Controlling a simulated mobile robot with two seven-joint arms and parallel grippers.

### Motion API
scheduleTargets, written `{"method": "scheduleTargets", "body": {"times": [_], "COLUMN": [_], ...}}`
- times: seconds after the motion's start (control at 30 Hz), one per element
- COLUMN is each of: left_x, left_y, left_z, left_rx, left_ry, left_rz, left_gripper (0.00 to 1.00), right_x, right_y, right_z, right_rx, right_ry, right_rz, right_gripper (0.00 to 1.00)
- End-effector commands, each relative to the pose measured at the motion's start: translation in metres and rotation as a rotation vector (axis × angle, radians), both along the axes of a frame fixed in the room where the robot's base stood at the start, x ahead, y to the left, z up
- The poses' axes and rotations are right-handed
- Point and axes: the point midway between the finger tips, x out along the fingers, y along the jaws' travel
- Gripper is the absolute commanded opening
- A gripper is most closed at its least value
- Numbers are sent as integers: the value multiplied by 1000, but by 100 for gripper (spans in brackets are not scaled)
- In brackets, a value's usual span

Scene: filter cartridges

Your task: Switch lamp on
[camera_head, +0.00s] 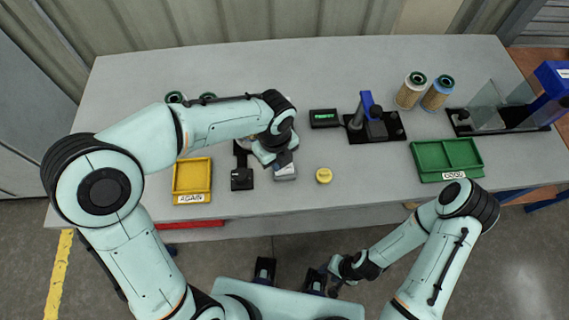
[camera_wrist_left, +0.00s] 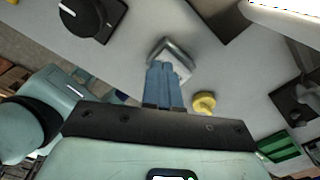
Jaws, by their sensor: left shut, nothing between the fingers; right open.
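My left gripper (camera_head: 283,160) is shut and empty, reaching down over the near middle of the table. Its fingers (camera_wrist_left: 165,85) point at a small silver-grey box (camera_wrist_left: 178,55), which also shows under the gripper in the head view (camera_head: 286,174). I cannot tell whether they touch it. A bright white panel (camera_wrist_left: 290,14), possibly the lamp, shows at the upper right of the left wrist view. My left arm hides much of that area in the head view. My right gripper (camera_head: 335,283) is open and empty, low in front of the table.
Farther off are a green-lit display (camera_head: 324,118), a blue-topped device (camera_head: 367,104), two filter cartridges (camera_head: 410,92) and a green tray (camera_head: 432,175).

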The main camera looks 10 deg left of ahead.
Motion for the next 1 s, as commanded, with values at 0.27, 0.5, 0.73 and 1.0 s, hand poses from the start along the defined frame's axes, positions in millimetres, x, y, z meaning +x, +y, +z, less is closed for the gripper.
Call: {"method": "scheduleTargets", "body": {"times": [0.27,0.5,0.73,1.0], "left_x": [1,1,1,0], "left_y": [0,0,0,0], "left_z": [27,45,59,57], "left_rx": [0,-1,-1,0], "left_ry": [-3,-2,-2,0], "left_rz": [0,0,1,1], "left_gripper": [0,0,0,0], "right_x": [12,22,30,29], "right_y": [0,0,0,0], "right_z": [24,40,52,51], "right_rx": [0,0,0,0], "right_ry": [-13,-25,-35,-33], "right_rz": [0,0,0,0], "right_gripper": [43,43,43,43]}}
